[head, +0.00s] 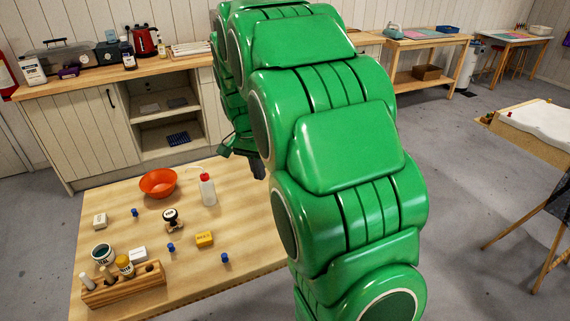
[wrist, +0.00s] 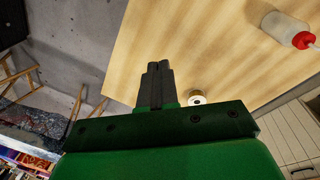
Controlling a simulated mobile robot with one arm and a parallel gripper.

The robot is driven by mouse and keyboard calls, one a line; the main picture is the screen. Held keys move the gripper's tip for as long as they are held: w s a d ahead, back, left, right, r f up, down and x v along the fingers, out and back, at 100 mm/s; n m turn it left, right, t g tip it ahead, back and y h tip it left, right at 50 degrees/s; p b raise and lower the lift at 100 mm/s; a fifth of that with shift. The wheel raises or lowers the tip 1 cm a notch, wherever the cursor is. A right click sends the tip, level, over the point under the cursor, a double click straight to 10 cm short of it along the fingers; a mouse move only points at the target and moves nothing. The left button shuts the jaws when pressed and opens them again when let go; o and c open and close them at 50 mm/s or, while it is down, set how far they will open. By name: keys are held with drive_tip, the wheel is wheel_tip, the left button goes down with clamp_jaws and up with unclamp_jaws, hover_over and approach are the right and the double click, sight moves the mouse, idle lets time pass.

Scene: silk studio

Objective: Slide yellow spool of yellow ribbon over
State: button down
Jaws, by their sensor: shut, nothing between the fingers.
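My gripper (head: 259,168) shows in the head view as dark fingers at the table's right side, partly behind my green arm. In the wrist view its fingers (wrist: 157,68) are together with nothing between them, above the wooden tabletop. A small round spool-like thing (wrist: 197,96) with a pale top, a dark centre and a yellowish side stands on the table just right of the fingers, apart from them. Its lower part is hidden by my gripper's body. I cannot tell for sure that it is the yellow ribbon spool. It does not show in the head view.
A squeeze bottle (head: 208,190) with a red cap stands left of my gripper; it also shows in the wrist view (wrist: 283,27).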

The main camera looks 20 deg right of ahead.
drive_tip(key=w+d+f+m, duration=0.2)
drive_tip(key=w+f, duration=0.4)
drive_tip(key=w, duration=0.1)
drive_tip(key=w+d+f+m, duration=0.2)
drive_tip(key=w+f+m, duration=0.1)
drive_tip(key=w+f, duration=0.3)
drive_tip(key=w+d+f+m, duration=0.2)
drive_tip(key=w+f, duration=0.4)
drive_tip(key=w, duration=0.4)
drive_tip(key=shift+d+f+m+t+h, duration=0.2)
drive_tip(key=shift+f+m+t+h, duration=0.1)
drive_tip(key=shift+f+m+t, duration=0.1)
drive_tip(key=d, duration=1.2)
drive_tip(key=shift+s+d+f, duration=0.1)
drive_tip(key=shift+f, duration=0.8)
